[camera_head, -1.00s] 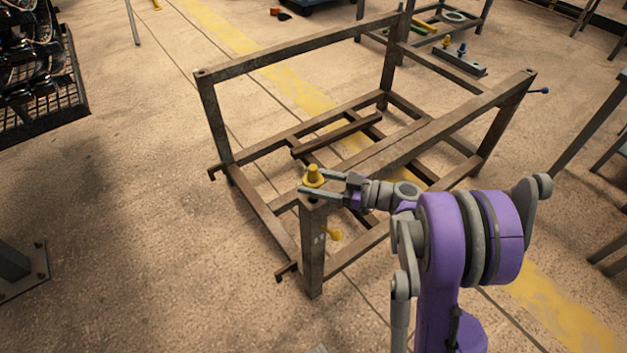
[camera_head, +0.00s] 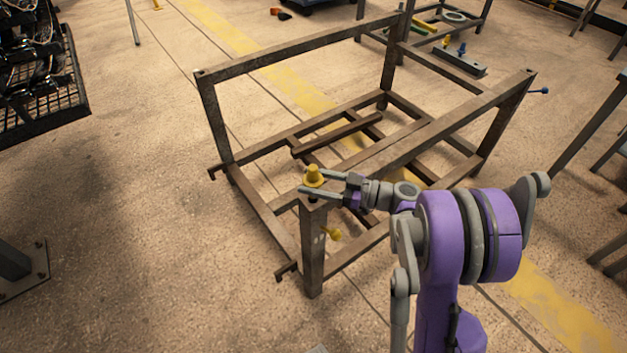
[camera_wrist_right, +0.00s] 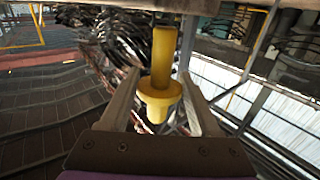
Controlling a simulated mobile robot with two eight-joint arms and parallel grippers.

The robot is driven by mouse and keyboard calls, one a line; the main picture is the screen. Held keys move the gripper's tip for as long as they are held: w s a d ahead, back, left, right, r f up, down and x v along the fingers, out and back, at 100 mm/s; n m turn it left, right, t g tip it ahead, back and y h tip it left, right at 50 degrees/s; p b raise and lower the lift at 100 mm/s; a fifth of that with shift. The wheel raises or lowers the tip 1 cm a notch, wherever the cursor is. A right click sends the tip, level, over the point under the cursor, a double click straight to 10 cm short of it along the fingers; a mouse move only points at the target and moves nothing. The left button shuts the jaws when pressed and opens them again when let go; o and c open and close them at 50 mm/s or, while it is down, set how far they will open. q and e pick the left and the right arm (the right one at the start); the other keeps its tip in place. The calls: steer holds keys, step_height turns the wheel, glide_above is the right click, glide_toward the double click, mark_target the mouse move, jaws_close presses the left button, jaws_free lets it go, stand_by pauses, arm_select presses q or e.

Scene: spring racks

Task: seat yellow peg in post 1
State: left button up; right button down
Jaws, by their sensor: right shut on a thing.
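My right gripper (camera_head: 313,181) is shut on the yellow peg (camera_head: 313,174), one finger on each side of it. The peg stands roughly upright just over the top of the rack's near corner post (camera_head: 313,245). Whether its lower end is inside the post is hidden by a finger. In the right wrist view the yellow peg (camera_wrist_right: 160,93), with a wide collar, sits between the two fingers of the right gripper (camera_wrist_right: 161,82). My left gripper is not in view.
The brown metal rack (camera_head: 270,57) stands open on the floor. A grey block (camera_head: 460,62) with small pegs lies behind.

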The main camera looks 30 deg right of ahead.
steer(key=shift+f+b, duration=2.35)
steer(key=shift+f, duration=0.75)
steer(key=shift+c, duration=0.2)
jaws_free()
steer(key=p+v, duration=0.1)
steer(key=v, duration=0.9)
steer(key=shift+s+d+p, duration=0.3)
steer(key=shift+p, duration=0.1)
